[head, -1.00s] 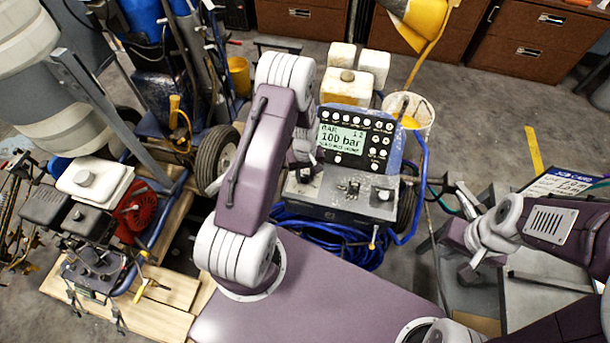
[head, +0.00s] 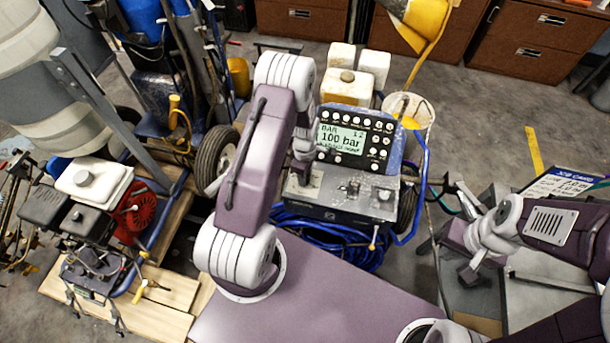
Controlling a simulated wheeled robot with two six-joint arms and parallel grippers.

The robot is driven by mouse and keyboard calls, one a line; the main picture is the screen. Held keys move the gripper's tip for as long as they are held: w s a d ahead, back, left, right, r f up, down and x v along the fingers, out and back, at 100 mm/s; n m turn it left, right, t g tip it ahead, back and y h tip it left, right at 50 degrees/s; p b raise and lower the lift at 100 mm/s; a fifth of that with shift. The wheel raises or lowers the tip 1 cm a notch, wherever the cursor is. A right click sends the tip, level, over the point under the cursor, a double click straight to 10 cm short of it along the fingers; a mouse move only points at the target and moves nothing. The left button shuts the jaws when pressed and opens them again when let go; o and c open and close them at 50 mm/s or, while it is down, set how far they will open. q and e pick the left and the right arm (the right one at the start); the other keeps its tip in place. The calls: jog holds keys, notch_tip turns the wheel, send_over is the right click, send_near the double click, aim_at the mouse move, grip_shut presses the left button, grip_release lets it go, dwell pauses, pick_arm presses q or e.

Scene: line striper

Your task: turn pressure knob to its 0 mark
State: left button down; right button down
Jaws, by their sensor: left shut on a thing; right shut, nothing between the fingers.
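The line striper's control panel (head: 330,203) is a grey metal face below a display (head: 343,140) that reads "BAR" and "100 bar". My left gripper (head: 303,177) reaches down onto the left end of this panel and is shut on the dark knob there. The gripper and wrist mostly hide that knob, so its pointer and 0 mark cannot be read. My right gripper (head: 470,268) is shut and empty, well to the right of the panel.
Blue hose (head: 335,238) lies coiled below the panel. A white bucket (head: 413,108) stands behind on the right. A grey cart (head: 535,290) with a job card (head: 562,186) is near my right arm. An engine unit (head: 95,190) stands at left.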

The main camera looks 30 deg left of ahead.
pick_arm(q)
jog(key=shift+w+r+n, duration=0.1)
jog(key=shift+w+n, duration=0.15)
jog(key=shift+n, duration=0.75)
jog(key=c, duration=1.1)
grip_release()
jog(key=shift+o, duration=0.2)
jog(key=shift+s, duration=0.15)
notch_tip(320, 180, up, 9)
jog(key=shift+b, duration=0.35)
